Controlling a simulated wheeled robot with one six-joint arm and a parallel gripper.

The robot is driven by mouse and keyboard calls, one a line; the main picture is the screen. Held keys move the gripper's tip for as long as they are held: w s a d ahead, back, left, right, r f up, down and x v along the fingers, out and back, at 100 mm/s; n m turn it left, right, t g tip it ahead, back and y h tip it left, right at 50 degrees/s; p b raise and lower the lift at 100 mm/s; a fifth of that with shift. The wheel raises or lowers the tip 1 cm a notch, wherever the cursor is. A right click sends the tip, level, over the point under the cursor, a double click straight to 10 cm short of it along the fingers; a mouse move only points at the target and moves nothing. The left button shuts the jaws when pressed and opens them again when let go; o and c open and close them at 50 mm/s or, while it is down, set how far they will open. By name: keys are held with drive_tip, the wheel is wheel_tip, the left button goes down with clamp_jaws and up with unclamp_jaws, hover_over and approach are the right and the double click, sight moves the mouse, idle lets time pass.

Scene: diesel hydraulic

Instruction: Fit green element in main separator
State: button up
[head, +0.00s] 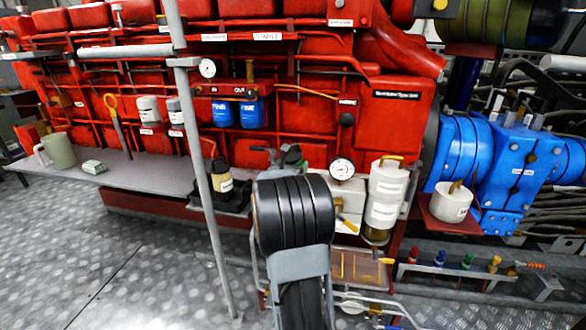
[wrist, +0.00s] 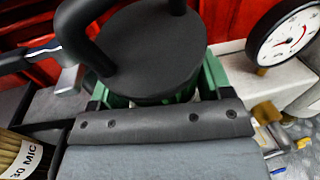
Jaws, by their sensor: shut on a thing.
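In the wrist view my gripper (wrist: 158,92) is shut on a piece with a round black top (wrist: 155,55) and a thick black loop handle. Green (wrist: 215,72) shows on both sides of and under the black top, so I take this as the green element; its lower part is hidden. In the head view my arm covers most of the gripper, and a small dark grey-green part (head: 291,155) shows above it. A gauge (head: 342,169) on a white block stands just right; it also shows in the wrist view (wrist: 284,33). I cannot tell which housing is the main separator.
A dark element with a cream label (head: 222,183) stands in a black tray left of my arm. A white canister (head: 387,190) stands right of the gauge. A grey post (head: 203,170) rises in front of the bench (head: 140,170). The red engine (head: 300,90) is behind.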

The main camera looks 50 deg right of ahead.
drive_tip(key=o, duration=1.1)
drive_tip(key=shift+r+p, duration=0.1)
drive_tip(key=shift+p, duration=0.4)
drive_tip(key=p+v, duration=0.2)
drive_tip(key=v, duration=1.2)
drive_tip(key=w+a+f+n+t+y, duration=0.1)
drive_tip(key=w+a+n+t+y, duration=0.2)
drive_tip(key=a+n+y, duration=0.7)
drive_tip(key=w+a+f+n+t+y, duration=0.1)
drive_tip(key=w+a+n+t+y, duration=0.15)
drive_tip(key=a+n, duration=0.8)
drive_tip(key=s+a+f+n+g+y, duration=0.1)
drive_tip(key=s+a+n+g, duration=0.1)
drive_tip(key=s+n, duration=0.3)
drive_tip(key=s+a+f+n+g+y, duration=0.2)
drive_tip(key=s+n+g, duration=0.2)
drive_tip(key=n, duration=1)
drive_tip(key=s+a+f+n+g+y, duration=0.1)
drive_tip(key=s+a+f+n+g, duration=0.1)
drive_tip(key=s+n, duration=0.6)
drive_tip(key=shift+s+a+n+g, duration=0.15)
drive_tip(key=shift+s+n+g, duration=0.1)
drive_tip(key=shift+n+g, duration=0.5)
